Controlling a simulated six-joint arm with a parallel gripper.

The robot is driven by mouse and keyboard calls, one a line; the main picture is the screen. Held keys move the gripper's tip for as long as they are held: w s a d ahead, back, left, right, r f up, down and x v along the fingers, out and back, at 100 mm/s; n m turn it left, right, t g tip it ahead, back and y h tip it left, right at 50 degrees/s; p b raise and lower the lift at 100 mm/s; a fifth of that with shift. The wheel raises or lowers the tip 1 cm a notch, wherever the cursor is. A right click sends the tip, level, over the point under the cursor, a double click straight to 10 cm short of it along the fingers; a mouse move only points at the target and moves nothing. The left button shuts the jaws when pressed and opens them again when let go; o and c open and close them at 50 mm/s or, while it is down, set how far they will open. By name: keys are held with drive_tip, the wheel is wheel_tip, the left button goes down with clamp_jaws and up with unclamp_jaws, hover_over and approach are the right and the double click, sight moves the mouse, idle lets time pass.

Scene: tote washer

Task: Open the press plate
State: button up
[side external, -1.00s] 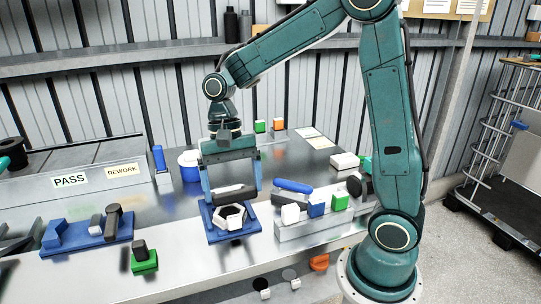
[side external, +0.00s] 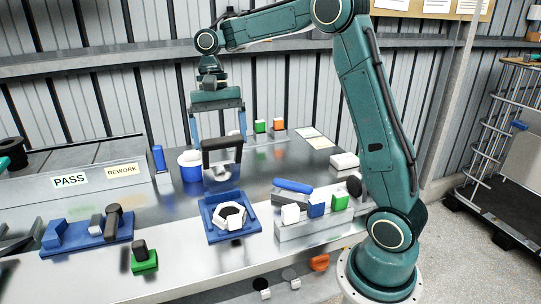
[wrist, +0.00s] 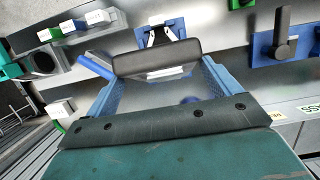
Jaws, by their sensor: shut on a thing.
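The press plate (side external: 222,173) is a grey plate with a thick dark handle (side external: 221,143). It is raised and tilted above the blue fixture (side external: 211,232), clear of the white hexagonal ring (side external: 218,219) there. My gripper (side external: 218,143) is shut on the dark handle, which spans between its two blue fingers. In the wrist view, the handle (wrist: 157,60) lies across my gripper (wrist: 160,78), with part of the blue fixture (wrist: 178,27) beyond it. I cannot tell whether the plate is still joined to the fixture.
A blue-and-white tub (side external: 190,171) stands just behind the plate. A grey rack (side external: 308,226) with coloured blocks is to the right. A blue tray (side external: 62,240) and a green block (side external: 144,263) are to the left. Bare steel bench lies between.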

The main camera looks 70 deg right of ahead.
drive_tip(key=shift+w+d, duration=0.25)
drive_tip(key=shift+d, duration=0.15)
drive_tip(key=o, duration=1.1)
drive_tip(key=shift+o, duration=0.2)
drive_tip(key=shift+a, duration=0.15)
